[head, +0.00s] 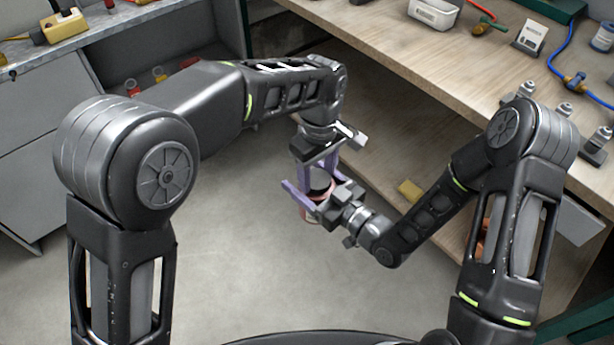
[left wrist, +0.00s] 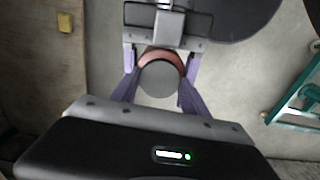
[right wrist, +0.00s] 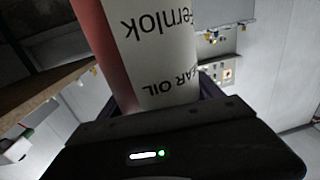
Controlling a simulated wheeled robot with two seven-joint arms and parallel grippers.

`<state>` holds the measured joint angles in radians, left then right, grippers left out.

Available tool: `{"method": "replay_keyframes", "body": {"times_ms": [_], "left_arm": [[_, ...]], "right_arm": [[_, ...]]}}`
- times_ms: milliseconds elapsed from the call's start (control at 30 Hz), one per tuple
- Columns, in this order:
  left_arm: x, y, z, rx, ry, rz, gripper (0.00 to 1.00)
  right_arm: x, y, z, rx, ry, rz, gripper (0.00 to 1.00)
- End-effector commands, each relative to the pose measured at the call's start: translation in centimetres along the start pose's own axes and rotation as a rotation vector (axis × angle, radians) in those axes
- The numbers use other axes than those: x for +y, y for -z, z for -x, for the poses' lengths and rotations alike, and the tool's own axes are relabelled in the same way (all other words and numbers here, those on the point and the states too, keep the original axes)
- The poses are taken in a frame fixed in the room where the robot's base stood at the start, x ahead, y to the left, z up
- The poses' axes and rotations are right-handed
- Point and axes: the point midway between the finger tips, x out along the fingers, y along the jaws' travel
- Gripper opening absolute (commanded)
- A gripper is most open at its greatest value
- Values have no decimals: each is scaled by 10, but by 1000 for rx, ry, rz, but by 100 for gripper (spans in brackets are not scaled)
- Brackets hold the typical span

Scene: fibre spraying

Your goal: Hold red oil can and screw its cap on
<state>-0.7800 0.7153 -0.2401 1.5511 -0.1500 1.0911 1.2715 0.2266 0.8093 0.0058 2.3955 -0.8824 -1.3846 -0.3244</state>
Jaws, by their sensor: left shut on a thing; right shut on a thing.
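The red oil can (head: 308,215) is held in the air, mostly hidden by my grippers in the head view. My right gripper (head: 318,194) is shut around its body from the side. In the right wrist view the red can (right wrist: 103,45) fills the middle, with a white label reading "Fernlok" and "EAR OIL" upside down. My left gripper (head: 318,172) points down from above and is shut on the round cap (head: 321,182). In the left wrist view the cap (left wrist: 159,79) looks grey and sits over the can's reddish top (left wrist: 160,55). I cannot tell whether the thread is engaged.
Grey cabinets (head: 45,140) stand at the left. The floor (head: 250,270) beneath the can is clear.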

Motion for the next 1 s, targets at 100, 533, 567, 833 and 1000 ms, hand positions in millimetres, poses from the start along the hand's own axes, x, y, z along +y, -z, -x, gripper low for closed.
{"method": "replay_keyframes", "body": {"times_ms": [100, 533, 567, 833, 1000], "left_arm": [[0, 0, 0, 0, 0, 0, 8], [0, 1, 0, -3, -1, -480, 5], [0, 0, 0, -3, -1, -566, 5], [0, 1, -1, -3, -1, -1343, 4], [0, 1, -1, -2, -1, -1772, 5]], "right_arm": [[0, 1, 0, 2, 0, 1, 0], [0, 1, 0, 2, 0, 1, 0], [0, 1, 0, 2, 0, 1, 0], [0, 1, 0, 2, -1, 1, 0], [0, 1, 0, 2, -1, 1, 0]]}}
